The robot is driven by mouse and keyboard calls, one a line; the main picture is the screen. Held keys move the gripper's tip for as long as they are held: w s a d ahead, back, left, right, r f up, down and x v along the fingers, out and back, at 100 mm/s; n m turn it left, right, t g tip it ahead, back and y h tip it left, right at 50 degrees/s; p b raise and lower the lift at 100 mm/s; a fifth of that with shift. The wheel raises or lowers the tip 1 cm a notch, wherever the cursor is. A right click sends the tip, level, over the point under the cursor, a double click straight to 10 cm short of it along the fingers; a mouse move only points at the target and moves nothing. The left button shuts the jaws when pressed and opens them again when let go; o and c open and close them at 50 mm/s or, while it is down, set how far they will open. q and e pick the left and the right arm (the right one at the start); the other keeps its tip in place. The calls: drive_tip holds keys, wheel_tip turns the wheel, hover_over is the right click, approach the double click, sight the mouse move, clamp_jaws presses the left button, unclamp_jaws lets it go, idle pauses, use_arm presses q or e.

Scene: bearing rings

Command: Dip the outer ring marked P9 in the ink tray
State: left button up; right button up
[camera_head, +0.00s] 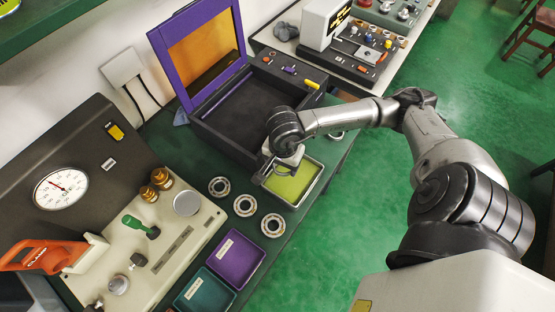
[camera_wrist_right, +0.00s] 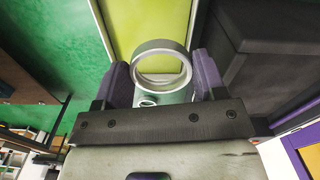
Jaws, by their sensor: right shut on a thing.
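In the right wrist view my right gripper (camera_wrist_right: 161,75) is shut on a pale metal ring (camera_wrist_right: 160,45), one dark finger on each side. The yellow-green tray surface (camera_wrist_right: 122,25) lies beyond the ring. I cannot tell whether the ring touches the ink. No P9 mark is legible on it. My left gripper is not in view.
Several bearing rings (camera_head: 245,206) lie on the green bench left of the tray. Purple (camera_head: 236,260) and teal (camera_head: 204,288) trays sit nearer. A dark box with a raised purple-framed lid (camera_head: 200,50) stands behind. A gauge console (camera_head: 130,225) fills the left.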

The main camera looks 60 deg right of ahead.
drive_tip(key=shift+s+d+m, duration=0.3)
drive_tip(key=shift+s+d, duration=0.25)
drive_tip(key=shift+s, duration=0.05)
drive_tip(key=shift+s+d+f+m, duration=0.1)
drive_tip(key=shift+s+d+m, duration=0.45)
drive_tip(key=shift+d+m, duration=0.1)
drive_tip(key=shift+f+b, duration=1.4)
drive_tip(key=shift+f, duration=1.1)
drive_tip(key=shift+b, duration=0.3)
drive_tip(key=shift+f+b, duration=0.45)
drive_tip(key=shift+b, duration=0.35)
